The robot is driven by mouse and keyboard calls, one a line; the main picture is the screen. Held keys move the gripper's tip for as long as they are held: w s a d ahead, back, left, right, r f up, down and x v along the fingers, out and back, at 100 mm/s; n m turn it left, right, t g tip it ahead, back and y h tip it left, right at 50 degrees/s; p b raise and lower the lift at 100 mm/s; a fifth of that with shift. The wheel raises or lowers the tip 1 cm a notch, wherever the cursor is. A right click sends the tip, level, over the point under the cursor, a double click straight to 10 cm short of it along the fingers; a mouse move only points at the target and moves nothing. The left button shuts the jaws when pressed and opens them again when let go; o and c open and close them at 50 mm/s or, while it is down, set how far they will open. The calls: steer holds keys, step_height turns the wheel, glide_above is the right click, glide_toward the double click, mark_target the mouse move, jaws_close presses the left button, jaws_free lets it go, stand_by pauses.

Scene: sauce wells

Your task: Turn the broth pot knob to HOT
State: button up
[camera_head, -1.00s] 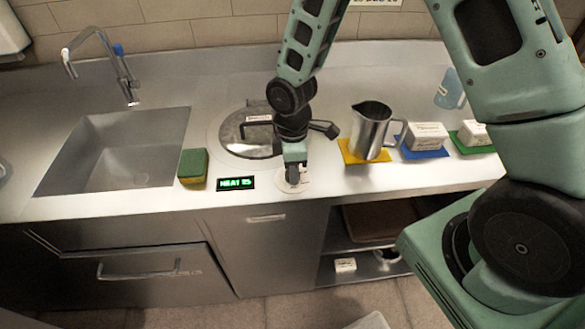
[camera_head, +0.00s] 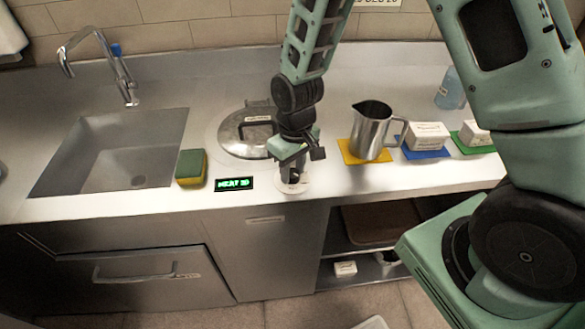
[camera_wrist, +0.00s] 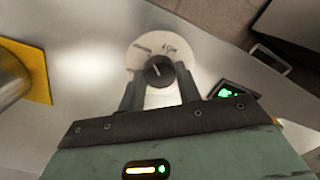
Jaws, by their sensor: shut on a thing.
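The round black knob (camera_wrist: 158,70) has a pale pointer line and sits on a white round dial plate (camera_wrist: 140,47) with small printed marks, too blurred to read surely. My gripper (camera_wrist: 159,80) has one finger on each side of the knob and is shut on it. In the head view my gripper (camera_head: 292,176) points down at the dial plate (camera_head: 306,186) at the counter's front and mostly hides the knob. The lidded broth pot (camera_head: 240,144) is set in the counter behind it. A small green-lit display (camera_head: 234,184) left of the knob seems to read HEAT 10.
A steel pitcher (camera_head: 369,130) stands on a yellow mat (camera_head: 349,153) to the right. White blocks sit on blue (camera_head: 432,154) and green mats beyond it. A green and yellow sponge (camera_head: 191,168) lies left of the display, beside the sink (camera_head: 110,150).

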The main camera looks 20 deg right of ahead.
mark_target(296, 173)
steer(key=m, duration=0.4)
steer(key=shift+r+m, duration=0.1)
steer(key=shift+m, duration=0.3)
steer(key=m+p, duration=0.1)
steer(key=m, duration=0.3)
steer(key=shift+m+t, duration=0.3)
steer(key=o, duration=1)
steer(key=shift+c, duration=0.2)
step_height(296, 173, up, 17)
steer(key=shift+s+d+r, duration=0.15)
steer(key=shift+s+d, duration=0.15)
steer(key=shift+d, duration=0.1)
